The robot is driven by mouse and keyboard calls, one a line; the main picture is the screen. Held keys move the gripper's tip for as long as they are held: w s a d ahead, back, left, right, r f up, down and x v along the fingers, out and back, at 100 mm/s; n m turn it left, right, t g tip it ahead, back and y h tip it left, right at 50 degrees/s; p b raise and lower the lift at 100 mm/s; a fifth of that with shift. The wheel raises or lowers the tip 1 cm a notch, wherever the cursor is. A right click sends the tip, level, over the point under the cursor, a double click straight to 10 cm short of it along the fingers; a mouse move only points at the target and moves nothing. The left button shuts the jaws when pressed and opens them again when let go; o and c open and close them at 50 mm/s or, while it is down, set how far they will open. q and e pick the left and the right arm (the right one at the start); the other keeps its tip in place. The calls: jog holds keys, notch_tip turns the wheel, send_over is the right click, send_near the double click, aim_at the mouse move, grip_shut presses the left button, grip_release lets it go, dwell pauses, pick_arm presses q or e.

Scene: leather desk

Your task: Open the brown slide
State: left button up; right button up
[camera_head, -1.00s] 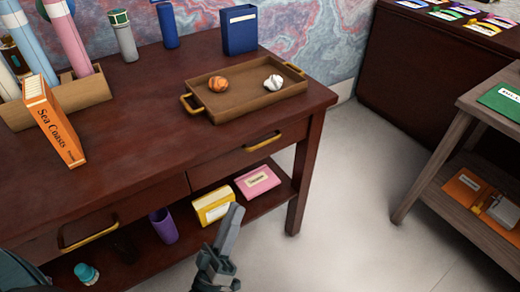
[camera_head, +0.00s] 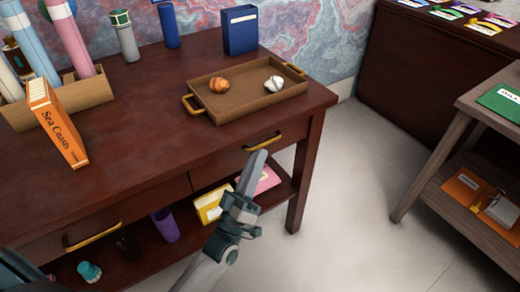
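The dark red-brown desk (camera_head: 150,150) has two closed drawers in its front. The right drawer (camera_head: 210,172) has a gold handle (camera_head: 263,142), and the left drawer (camera_head: 50,248) has a gold handle (camera_head: 92,237). My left gripper (camera_head: 258,162) comes up from the bottom, its fingers pointing up toward the right handle. The fingertips appear just below the handle; I cannot tell whether they touch it. The fingers show edge-on and overlap, so their gap is hidden. My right gripper is not in view.
A wooden tray (camera_head: 240,111) with two small balls stands on the desk near the right drawer. A yellow box (camera_head: 208,207), pink box (camera_head: 268,181) and purple cup (camera_head: 165,226) sit on the shelf below. The floor to the right is clear.

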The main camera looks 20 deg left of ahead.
pick_arm(q)
jog(key=shift+x, duration=1.3)
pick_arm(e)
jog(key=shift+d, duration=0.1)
pick_arm(q)
grip_shut()
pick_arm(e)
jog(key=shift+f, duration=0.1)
